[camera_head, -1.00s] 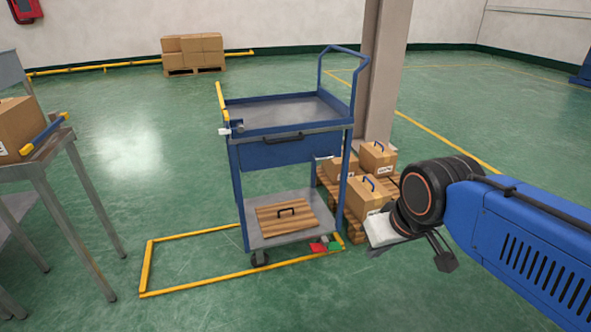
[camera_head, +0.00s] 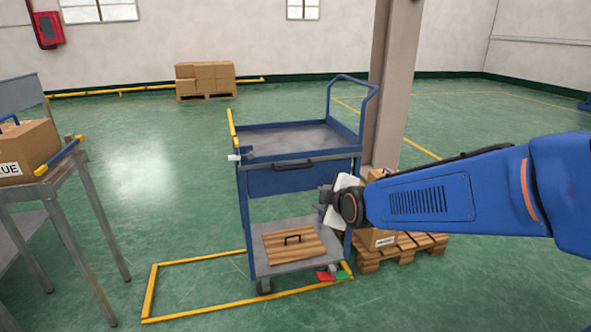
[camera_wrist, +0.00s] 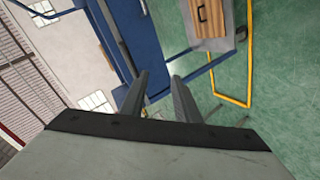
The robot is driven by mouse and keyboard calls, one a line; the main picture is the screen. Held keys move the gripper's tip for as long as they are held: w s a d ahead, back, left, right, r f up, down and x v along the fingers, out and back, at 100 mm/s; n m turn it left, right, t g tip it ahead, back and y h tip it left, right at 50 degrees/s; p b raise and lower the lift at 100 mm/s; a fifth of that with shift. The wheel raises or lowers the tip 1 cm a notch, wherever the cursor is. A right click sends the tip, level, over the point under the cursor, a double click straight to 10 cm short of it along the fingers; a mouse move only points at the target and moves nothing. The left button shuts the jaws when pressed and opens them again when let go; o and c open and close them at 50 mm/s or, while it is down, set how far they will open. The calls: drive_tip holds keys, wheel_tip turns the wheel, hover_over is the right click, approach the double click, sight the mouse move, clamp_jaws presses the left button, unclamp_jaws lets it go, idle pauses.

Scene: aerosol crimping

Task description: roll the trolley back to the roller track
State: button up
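The blue trolley (camera_head: 300,178) stands upright at the middle of the head view, with a grey top tray, a drawer and a lower shelf. A blue push handle (camera_head: 352,82) rises at its back right. In the wrist view the blue trolley panel (camera_wrist: 132,32) lies beyond the fingers. My gripper (camera_head: 328,203) is at the trolley's right front side, below the drawer's level; the arm partly hides it. Its two fingers (camera_wrist: 158,92) are apart with nothing visibly held. Contact with the trolley cannot be told. I cannot identify the roller track with certainty.
A yellow floor frame (camera_head: 200,312) surrounds the trolley's base. Red (camera_head: 325,277) and green (camera_head: 342,275) pieces show low at its right front. A striped wooden panel (camera_head: 275,246) lies on the shelf. A grey table (camera_head: 88,185) stands left, a pillar (camera_head: 394,75) and boxed pallet (camera_head: 400,251) right.

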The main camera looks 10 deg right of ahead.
sight(295, 168)
drive_tip(key=w+f+n+t, duration=0.1)
drive_tip(key=w, duration=0.7)
drive_tip(key=w+a+n+t, duration=0.1)
drive_tip(key=w+n, duration=0.1)
drive_tip(key=w, duration=0.6)
drive_tip(key=w+f+n+t, duration=0.1)
drive_tip(key=w+n, duration=0.1)
drive_tip(key=w, duration=0.7)
drive_tip(key=shift+a+f, duration=0.3)
drive_tip(key=shift+c, duration=0.6)
clamp_jaws()
